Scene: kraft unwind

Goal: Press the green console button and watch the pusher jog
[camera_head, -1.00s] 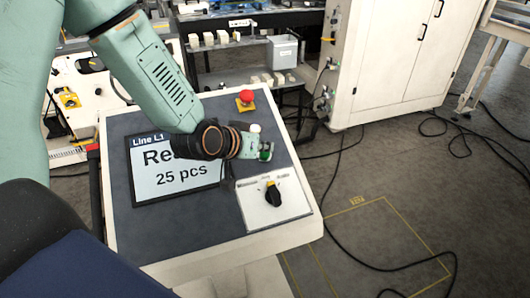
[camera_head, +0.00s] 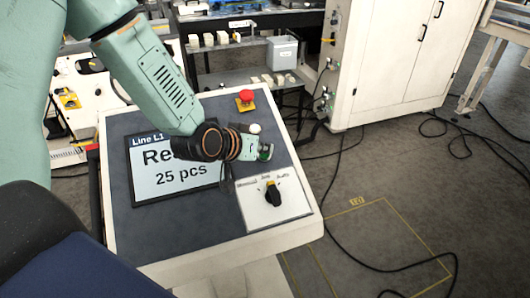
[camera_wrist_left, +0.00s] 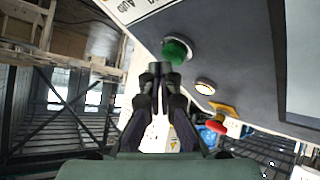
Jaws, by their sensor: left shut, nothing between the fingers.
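The green button (camera_wrist_left: 177,50) sits in a pale ring on the dark console face in the left wrist view. In the head view only a bit of green (camera_head: 267,154) shows beside my left gripper (camera_head: 262,152). That gripper is shut and empty. In the left wrist view its fingertips (camera_wrist_left: 158,69) are just short of the button in the picture; I cannot tell if they touch. The console (camera_head: 150,232) has a screen reading "25 pcs" (camera_head: 172,182) and a black selector knob (camera_head: 272,194). I cannot make out the pusher. My right gripper is not in view.
A red mushroom button (camera_head: 246,96) on a yellow base and a white button (camera_head: 254,128) sit close to my left gripper. A white cabinet (camera_head: 385,60) and a shelf with a grey bin (camera_head: 282,52) stand behind. Black cables (camera_head: 350,232) lie on the floor at right.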

